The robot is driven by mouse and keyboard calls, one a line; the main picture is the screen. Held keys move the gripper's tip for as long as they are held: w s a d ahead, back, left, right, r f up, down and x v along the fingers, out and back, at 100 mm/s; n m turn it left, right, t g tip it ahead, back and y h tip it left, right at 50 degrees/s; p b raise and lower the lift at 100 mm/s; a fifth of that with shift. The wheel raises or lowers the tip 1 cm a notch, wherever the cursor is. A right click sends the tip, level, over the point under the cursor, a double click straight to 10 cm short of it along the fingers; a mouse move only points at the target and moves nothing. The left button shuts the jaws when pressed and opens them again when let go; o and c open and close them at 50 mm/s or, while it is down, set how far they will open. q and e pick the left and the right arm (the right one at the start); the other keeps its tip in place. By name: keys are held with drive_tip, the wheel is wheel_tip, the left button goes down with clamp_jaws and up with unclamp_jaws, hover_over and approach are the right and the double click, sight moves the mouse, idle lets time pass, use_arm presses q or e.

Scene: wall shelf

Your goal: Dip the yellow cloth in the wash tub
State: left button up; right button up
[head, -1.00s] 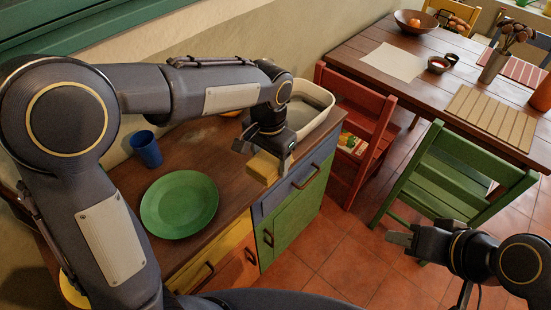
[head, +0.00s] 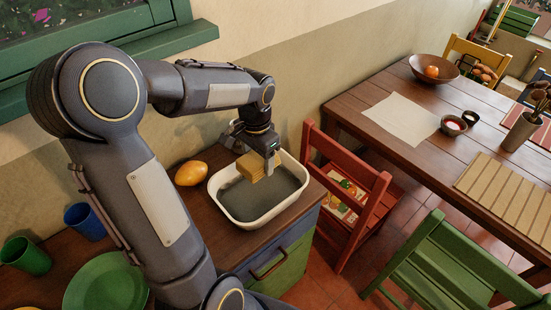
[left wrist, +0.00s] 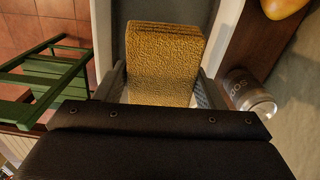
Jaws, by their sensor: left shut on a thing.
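The yellow cloth (head: 252,167) is a folded, rough-textured block. My left gripper (head: 262,160) is shut on it and holds it over the wash tub. The cloth also shows large in the left wrist view (left wrist: 163,60), between the two fingers (left wrist: 162,85). The wash tub (head: 213,197) is a white-rimmed basin with grey water inside, on the right end of the wooden counter. The cloth appears above the far part of the water; I cannot tell whether it touches the surface. My right gripper is not in view.
A yellow fruit (head: 191,173) lies left of the tub. A metal can marked SODA (left wrist: 248,95) stands behind the tub. A blue cup (head: 85,222), green cup (head: 25,256) and green plate (head: 106,285) are at the left. A red chair (head: 345,190) stands close to the counter's right end.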

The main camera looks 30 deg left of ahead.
use_arm(q)
drive_tip(key=shift+s+f+b, duration=0.15)
drive_tip(key=shift+f+b, duration=0.3)
drive_tip(key=shift+f, duration=0.15)
drive_tip(key=b, duration=0.6)
hover_over(260, 196)
drive_tip(key=f, duration=0.7)
drive_tip(key=shift+w+a+f, duration=0.15)
drive_tip(key=shift+w+f, duration=0.05)
drive_tip(key=shift+f, duration=0.15)
drive_tip(key=shift+f+b, duration=0.4)
drive_tip(key=shift+f, duration=0.1)
drive_tip(key=shift+f+b, duration=1.15)
drive_tip(key=shift+f, duration=0.35)
drive_tip(key=shift+s+f, duration=0.1)
drive_tip(key=shift+f, duration=0.05)
idle(0.6)
wheel_tip(260, 196, up, 13)
drive_tip(key=p, duration=1.1)
drive_tip(key=shift+r, duration=0.2)
drive_tip(key=shift+f, duration=0.1)
